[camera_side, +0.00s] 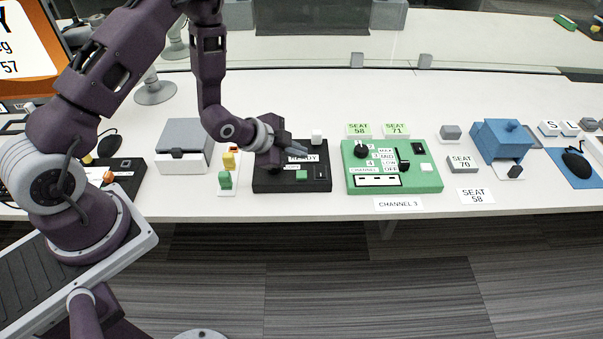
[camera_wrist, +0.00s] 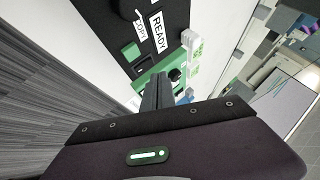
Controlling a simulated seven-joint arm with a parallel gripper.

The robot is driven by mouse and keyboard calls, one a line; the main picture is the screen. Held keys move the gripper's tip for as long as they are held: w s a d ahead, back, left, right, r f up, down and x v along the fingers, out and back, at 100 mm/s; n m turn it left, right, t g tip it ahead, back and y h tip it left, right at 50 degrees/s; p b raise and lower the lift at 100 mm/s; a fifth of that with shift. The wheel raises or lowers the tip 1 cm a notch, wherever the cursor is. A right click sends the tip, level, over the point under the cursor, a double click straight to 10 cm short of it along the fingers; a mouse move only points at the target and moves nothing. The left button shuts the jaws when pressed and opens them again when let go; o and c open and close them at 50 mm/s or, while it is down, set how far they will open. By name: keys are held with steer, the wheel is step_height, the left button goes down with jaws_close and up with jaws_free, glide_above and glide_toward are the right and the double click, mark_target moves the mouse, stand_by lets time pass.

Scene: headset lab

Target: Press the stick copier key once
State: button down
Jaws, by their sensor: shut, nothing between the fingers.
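The stick copier is a black box (camera_side: 262,184) on the white table, with a white READY label (camera_side: 303,158) on top. It also shows in the wrist view (camera_wrist: 98,18), with its READY label (camera_wrist: 158,32) and a smaller COPY label (camera_wrist: 141,30). A green square key (camera_side: 301,174) sits on its front part; the key also shows in the wrist view (camera_wrist: 131,52), near the COPY label. My gripper (camera_side: 302,149) is shut and empty above the copier, apart from the key. In the wrist view its fingers (camera_wrist: 157,88) point past the key toward the green panel. The gripper hides part of the copier's rear.
Right of the copier lies a green channel panel (camera_side: 428,182) with a black knob (camera_side: 361,150). A white block (camera_side: 316,135) stands at the copier's rear. A white strip with coloured sticks (camera_side: 228,185) and a grey-lidded box (camera_side: 185,138) are on the left.

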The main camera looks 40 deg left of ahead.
mark_target(298, 176)
steer(key=shift+f, duration=2.15)
steer(key=shift+f, duration=0.4)
steer(key=shift+f, duration=0.4)
stand_by(1.0)
steer(key=shift+r, duration=0.8)
steer(key=shift+r, duration=2.5)
